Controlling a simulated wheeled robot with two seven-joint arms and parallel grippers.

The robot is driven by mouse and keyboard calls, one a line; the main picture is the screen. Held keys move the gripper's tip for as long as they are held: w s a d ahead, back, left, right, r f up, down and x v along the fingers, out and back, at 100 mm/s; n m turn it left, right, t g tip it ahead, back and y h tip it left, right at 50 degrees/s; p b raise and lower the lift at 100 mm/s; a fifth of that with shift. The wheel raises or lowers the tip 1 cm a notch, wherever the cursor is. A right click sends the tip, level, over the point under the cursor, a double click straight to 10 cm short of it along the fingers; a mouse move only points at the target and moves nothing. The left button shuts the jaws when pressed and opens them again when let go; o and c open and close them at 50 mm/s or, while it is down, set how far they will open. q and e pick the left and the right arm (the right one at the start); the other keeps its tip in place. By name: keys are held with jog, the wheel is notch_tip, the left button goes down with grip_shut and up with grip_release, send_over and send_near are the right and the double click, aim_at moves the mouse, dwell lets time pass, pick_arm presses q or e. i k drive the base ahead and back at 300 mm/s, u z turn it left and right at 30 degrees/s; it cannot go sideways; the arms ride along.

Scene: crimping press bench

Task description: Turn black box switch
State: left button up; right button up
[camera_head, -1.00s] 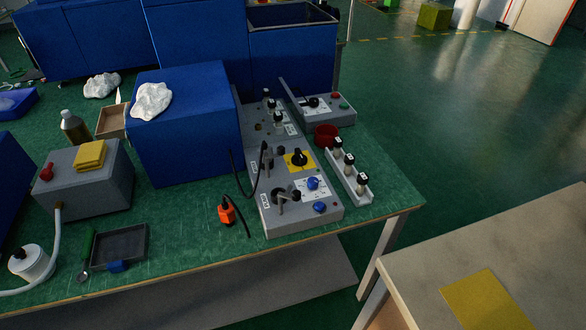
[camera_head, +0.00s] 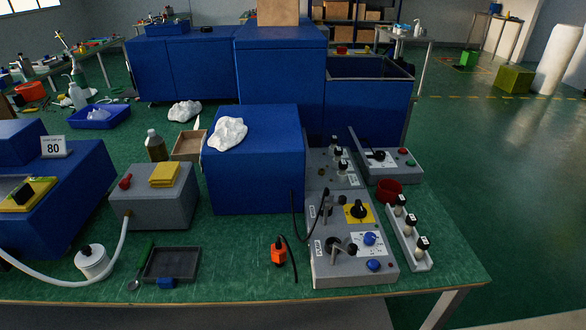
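A grey control box (camera_head: 352,263) stands on the green bench right of centre. A black rotary switch (camera_head: 359,210) sits on a yellow plate on its top. Blue knobs (camera_head: 370,239) and dark levers (camera_head: 336,248) are on the nearer part of the box. A second grey box (camera_head: 392,172) behind it carries a black switch (camera_head: 378,155) with a red and a green button. I cannot tell which switch the task names. Neither of my grippers shows in the head view.
A big blue box (camera_head: 255,180) stands left of the control box. An orange pendant (camera_head: 279,252) with a black cable lies in front. A red cup (camera_head: 388,190) and a rack (camera_head: 408,242) of bottles stand to the right. The bench front has clear room.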

aim_at(358, 211)
jog(key=z, duration=1.55)
jog(key=k, duration=0.8)
jog(key=u, duration=1.5)
jog(key=i, duration=0.5)
jog(key=z, duration=0.05)
